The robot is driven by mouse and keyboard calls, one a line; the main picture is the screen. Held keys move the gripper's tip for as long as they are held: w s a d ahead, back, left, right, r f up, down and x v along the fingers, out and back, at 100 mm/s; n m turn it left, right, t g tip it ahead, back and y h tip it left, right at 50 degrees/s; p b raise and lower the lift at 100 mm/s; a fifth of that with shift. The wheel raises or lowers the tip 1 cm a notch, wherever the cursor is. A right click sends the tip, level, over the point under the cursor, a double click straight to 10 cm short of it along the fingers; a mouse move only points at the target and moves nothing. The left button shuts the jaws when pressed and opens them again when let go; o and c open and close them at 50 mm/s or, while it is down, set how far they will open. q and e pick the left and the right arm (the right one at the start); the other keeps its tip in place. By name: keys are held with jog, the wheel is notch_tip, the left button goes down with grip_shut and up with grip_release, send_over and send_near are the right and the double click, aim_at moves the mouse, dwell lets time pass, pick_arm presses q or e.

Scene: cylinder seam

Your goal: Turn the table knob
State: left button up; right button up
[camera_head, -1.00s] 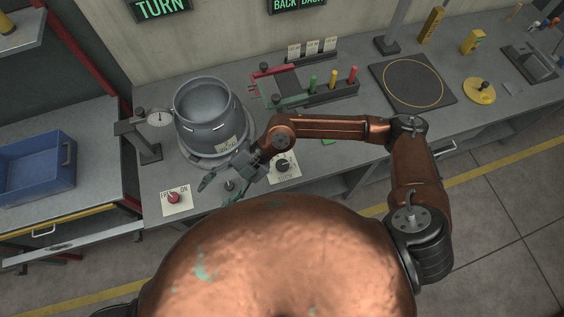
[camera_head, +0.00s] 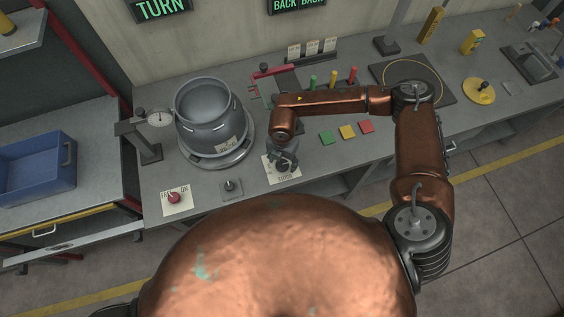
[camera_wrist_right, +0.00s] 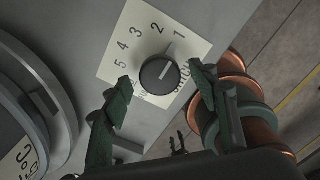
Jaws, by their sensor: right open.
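The table knob (camera_wrist_right: 159,75) is a dark round dial with a white pointer line, set on a white plate (camera_wrist_right: 140,45) numbered 1 to 5. My right gripper (camera_wrist_right: 163,92) is open, with one green finger on each side of the knob and a gap showing at each side. In the head view the right gripper (camera_head: 284,161) is over the plate (camera_head: 270,172) and partly hides the knob.
A grey cylinder (camera_head: 207,118) stands on a round base left of the knob, beside a dial gauge (camera_head: 160,118). A small lever (camera_head: 231,188) and a red button (camera_head: 174,198) are at the front edge. Green, yellow and red squares (camera_head: 347,132) lie to the right.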

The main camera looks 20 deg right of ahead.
jog(key=shift+f, duration=0.35)
jog(key=shift+c, duration=0.5)
jog(key=c, duration=1)
jog(key=shift+c, duration=0.3)
